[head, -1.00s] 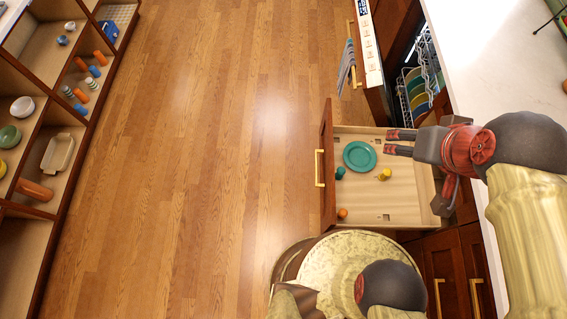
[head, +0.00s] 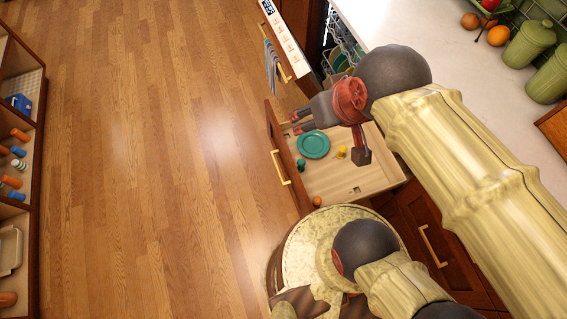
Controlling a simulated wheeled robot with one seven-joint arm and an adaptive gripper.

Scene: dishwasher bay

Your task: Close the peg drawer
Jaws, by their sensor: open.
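The peg drawer (head: 345,185) stands pulled out from the cabinet under the counter. Its wooden front with a brass handle (head: 280,167) faces left. Inside lie a teal plate (head: 313,144), a yellow peg (head: 342,152), a teal peg (head: 301,164) and an orange peg (head: 316,201). My gripper (head: 297,122) is open and empty, with its fingers pointing left above the far side of the drawer, near the front panel. My gripper and arm hide the drawer's far inner part.
The dishwasher door (head: 286,38) stands open beyond the drawer, with a towel (head: 271,64) on its handle. The counter (head: 420,40) is at right. Open shelves (head: 22,85) stand at far left. The wooden floor (head: 150,150) between is clear.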

